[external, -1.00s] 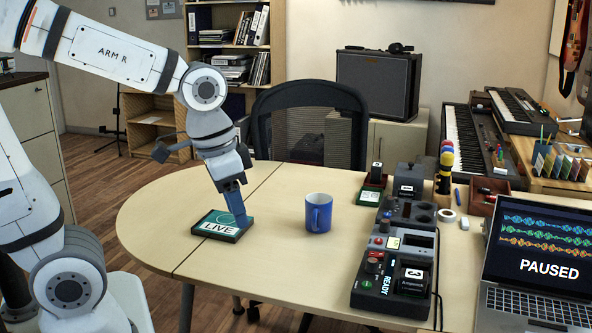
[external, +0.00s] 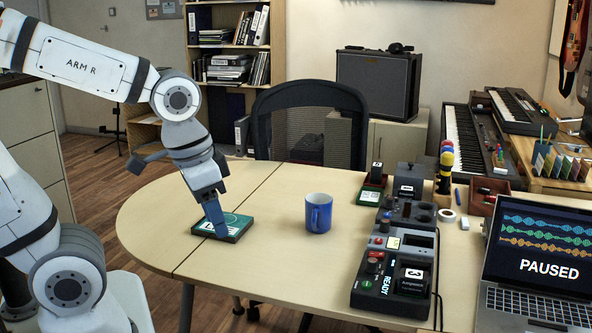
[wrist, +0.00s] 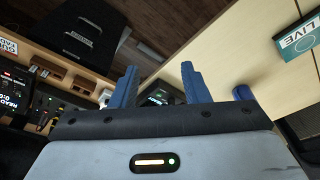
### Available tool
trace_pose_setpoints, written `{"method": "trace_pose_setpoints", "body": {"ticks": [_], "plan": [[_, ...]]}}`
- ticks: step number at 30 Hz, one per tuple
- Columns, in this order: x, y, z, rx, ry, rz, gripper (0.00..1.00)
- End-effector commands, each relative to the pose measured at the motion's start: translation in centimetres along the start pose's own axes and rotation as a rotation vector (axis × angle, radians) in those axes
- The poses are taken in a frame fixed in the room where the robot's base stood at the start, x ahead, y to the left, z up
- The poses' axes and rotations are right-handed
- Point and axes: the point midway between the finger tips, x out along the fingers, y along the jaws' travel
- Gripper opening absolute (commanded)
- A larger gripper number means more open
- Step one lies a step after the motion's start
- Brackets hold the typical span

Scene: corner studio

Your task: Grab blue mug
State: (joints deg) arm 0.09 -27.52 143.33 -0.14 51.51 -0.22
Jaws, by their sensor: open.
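The blue mug (external: 318,213) stands upright on the table, with its handle facing the camera. In the wrist view a small part of the blue mug (wrist: 243,92) shows to the right of the fingers, partly hidden behind my gripper's body. My gripper (external: 221,232) points down at the left side of the table, over the green and black sign block. It is apart from the mug, to its left in the external view. In the wrist view my gripper's two blue fingers (wrist: 158,86) are spread, with nothing held between them.
A black control console (external: 383,269) and a laptop (external: 540,250) stand to the right. An office chair (external: 308,120) is behind the table (external: 290,280). The tabletop around the mug is clear.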

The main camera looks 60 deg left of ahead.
Motion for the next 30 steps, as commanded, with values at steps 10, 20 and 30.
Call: {"method": "trace_pose_setpoints", "body": {"ticks": [10,20,30], "plan": [[0.0,0.0,-0.02,0.0,0.0,0.0,0.42],[0.0,0.0,-0.02,0.0,0.0,0.0,0.66],[0.0,0.0,-0.02,0.0,0.0,0.0,0.93]]}}
